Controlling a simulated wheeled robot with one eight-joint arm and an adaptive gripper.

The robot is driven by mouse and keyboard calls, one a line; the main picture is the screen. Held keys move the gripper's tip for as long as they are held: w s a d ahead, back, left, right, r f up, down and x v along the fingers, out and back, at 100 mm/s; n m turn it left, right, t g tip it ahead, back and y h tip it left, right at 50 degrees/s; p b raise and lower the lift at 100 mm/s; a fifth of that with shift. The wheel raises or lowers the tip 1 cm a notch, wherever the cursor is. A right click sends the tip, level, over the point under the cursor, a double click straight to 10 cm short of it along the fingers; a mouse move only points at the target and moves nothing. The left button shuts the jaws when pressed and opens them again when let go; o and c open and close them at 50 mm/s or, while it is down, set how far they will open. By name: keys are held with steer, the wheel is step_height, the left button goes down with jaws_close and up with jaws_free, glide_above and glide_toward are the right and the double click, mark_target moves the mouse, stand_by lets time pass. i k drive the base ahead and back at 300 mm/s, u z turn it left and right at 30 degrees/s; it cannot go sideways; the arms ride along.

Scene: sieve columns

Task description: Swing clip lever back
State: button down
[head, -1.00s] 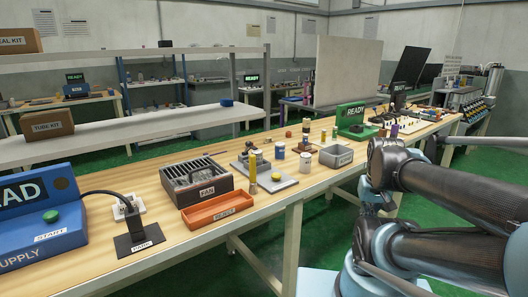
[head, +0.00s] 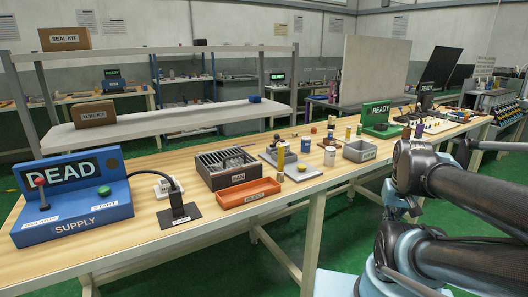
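No clip lever can be made out clearly at this distance. A small grey fixture (head: 271,158) with metal parts stands mid-bench, behind a yellow upright column (head: 281,163). A grey plate (head: 303,173) beside it carries a yellow round piece. Another small fixture with a dark upper part (head: 329,137) stands farther back. My arm's dark links fill the right side, in front of the bench. My gripper is not visible.
A blue supply box (head: 70,205) reading DEAD stands at left, near a black cable stand (head: 180,215). A grey slotted box (head: 228,167), an orange tray (head: 247,193), a grey bin (head: 359,151) and a green READY box (head: 377,117) line the bench.

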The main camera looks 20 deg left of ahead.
mark_target(276, 136)
steer(key=z, duration=0.05)
steer(key=k, duration=1.2)
steer(key=u, duration=1.45)
steer(key=i, duration=1.2)
